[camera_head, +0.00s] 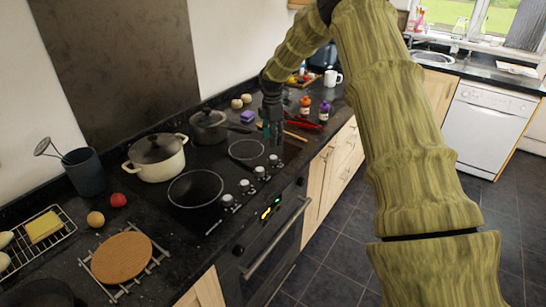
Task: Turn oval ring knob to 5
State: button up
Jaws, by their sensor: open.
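A row of several small pale knobs runs along the right edge of the black hob (213,165). The nearest knob (227,200) is lowest in view, then a second (244,184) and a third (259,172). The farthest knob (273,159) sits just below my gripper. The oven front (250,240) also carries dark knobs, one left of the lit display (269,208). I cannot tell which is the oval ring knob, and no numbers are legible. My gripper (273,140) points down over the far hob end, open and small in view, with no object visible in it.
A cream lidded pot (157,160) and a dark pan (208,128) stand along the hob's wall side. Bottles (324,112), a red item (304,123) and a purple block (247,116) lie beyond. The oven handle (277,240) juts out in front.

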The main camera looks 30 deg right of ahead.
aim_at(273, 157)
jog(key=f+p, duration=0.1)
jog(key=f, duration=0.2)
jog(key=f+p, duration=0.1)
jog(key=f, duration=0.5)
jog(key=shift+s+p, duration=0.25)
jog(key=shift+p, duration=0.15)
jog(key=c, duration=1)
